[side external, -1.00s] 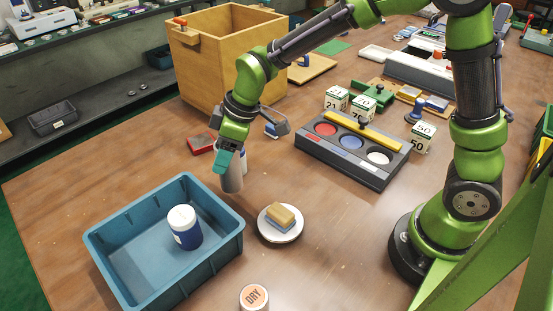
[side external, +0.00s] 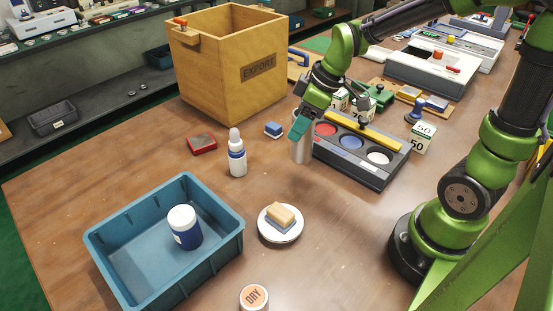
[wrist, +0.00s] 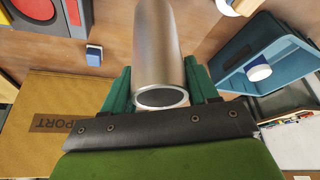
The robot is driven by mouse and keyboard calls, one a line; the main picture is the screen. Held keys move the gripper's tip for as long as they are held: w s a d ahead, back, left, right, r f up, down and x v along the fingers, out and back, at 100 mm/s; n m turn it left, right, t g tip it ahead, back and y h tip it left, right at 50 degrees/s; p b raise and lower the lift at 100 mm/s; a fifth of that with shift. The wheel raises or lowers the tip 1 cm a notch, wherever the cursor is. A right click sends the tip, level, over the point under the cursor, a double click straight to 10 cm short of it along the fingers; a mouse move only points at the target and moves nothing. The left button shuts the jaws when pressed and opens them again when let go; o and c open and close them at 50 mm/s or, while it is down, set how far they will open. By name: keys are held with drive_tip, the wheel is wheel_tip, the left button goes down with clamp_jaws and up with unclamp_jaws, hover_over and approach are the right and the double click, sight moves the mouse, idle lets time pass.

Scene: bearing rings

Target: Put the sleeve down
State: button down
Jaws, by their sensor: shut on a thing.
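The sleeve (side external: 301,150) is a plain silver metal cylinder. My gripper (side external: 301,132), with teal fingers, is shut on it and holds it upright just left of the ink-pad case. In the wrist view the sleeve (wrist: 160,50) sits between the two green fingers of my gripper (wrist: 161,88), its near open end showing a dark inside. I cannot tell whether its lower end touches the table.
The grey case (side external: 352,150) with red, blue and white pads is close on the right. A dropper bottle (side external: 237,158), a small blue block (side external: 273,129) and a saucer with a sponge (side external: 280,236) stand left. The blue bin (side external: 106,243) is front left; the EXPORT box (side external: 215,82) is behind.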

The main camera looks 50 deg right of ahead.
sight(299, 150)
drive_tip(key=shift+f, duration=3.9)
drive_tip(key=shift+f, duration=0.15)
drive_tip(key=shift+c, duration=1.5)
unclamp_jaws()
drive_tip(key=v, duration=1.2)
drive_tip(key=s+a+r+m+t, duration=0.3)
drive_tip(key=s+r+m, duration=0.3)
drive_tip(key=m, duration=0.3)
drive_tip(key=shift+s+a+m, duration=0.4)
drive_tip(key=shift+s, duration=0.1)
